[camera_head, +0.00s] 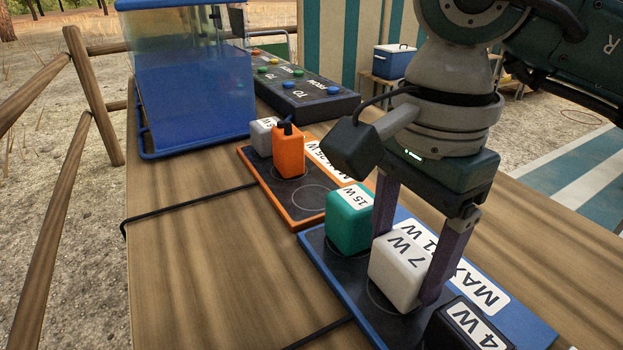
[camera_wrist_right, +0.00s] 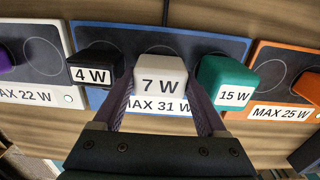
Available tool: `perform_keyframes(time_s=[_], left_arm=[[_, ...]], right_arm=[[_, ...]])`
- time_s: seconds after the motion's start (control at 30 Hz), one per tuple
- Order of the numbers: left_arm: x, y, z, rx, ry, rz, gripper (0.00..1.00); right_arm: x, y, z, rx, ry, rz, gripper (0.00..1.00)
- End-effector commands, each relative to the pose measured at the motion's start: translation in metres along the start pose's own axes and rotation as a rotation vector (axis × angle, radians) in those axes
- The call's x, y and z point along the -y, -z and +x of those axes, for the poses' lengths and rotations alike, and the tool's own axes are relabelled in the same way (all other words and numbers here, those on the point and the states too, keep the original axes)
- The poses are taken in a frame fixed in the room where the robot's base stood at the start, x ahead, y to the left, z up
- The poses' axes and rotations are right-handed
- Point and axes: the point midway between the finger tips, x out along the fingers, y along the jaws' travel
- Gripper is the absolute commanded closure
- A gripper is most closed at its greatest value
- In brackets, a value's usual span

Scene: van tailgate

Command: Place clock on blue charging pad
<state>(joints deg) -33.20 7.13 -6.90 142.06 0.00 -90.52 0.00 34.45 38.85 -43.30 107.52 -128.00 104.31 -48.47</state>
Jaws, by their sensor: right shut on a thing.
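A white block marked 7 W (camera_head: 396,274), likely the clock, is between the fingers of my right gripper (camera_head: 405,266), which is shut on it. It is upright at the middle ring of the blue-rimmed charging pad (camera_head: 345,280), marked MAX 31 W; I cannot tell whether it touches the pad. The right wrist view also shows the white block (camera_wrist_right: 160,76) between the fingers. On the same pad, a green block marked 15 W (camera_head: 349,222) stands on one side and a black block marked 4 W (camera_head: 466,326) on the other. My left gripper is out of view.
An orange pad (camera_head: 261,181) holds an orange device (camera_head: 288,153) and a grey block (camera_head: 263,136); one of its rings is bare. A white pad (camera_wrist_right: 38,55) with a purple thing lies past the black block. A blue bin (camera_head: 194,95) and a button panel (camera_head: 312,100) stand farther back.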

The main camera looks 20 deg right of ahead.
Motion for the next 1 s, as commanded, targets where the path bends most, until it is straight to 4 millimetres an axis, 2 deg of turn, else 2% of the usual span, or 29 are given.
perform_keyframes(time_s=[0.33, 0.37, 0.47, 0.77, 0.87, 1.0], left_arm=[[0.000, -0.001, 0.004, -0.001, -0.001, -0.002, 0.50], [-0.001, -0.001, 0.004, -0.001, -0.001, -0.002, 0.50], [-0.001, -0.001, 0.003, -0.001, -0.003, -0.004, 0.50], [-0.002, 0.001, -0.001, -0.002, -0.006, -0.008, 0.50], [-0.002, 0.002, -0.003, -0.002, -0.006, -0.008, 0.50], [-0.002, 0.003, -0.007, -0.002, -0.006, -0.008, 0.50]], right_arm=[[0.000, 0.000, 0.004, 0.000, 0.001, 0.000, 0.87], [0.000, 0.000, 0.004, 0.000, 0.000, 0.000, 0.24], [0.000, 0.000, 0.003, 0.000, 0.000, 0.000, 0.13], [0.000, 0.000, -0.001, 0.000, 0.000, 0.000, 0.13], [0.001, 0.000, -0.010, 0.000, 0.002, -0.001, 0.13], [0.002, 0.000, -0.040, 0.000, 0.006, -0.002, 0.13]])
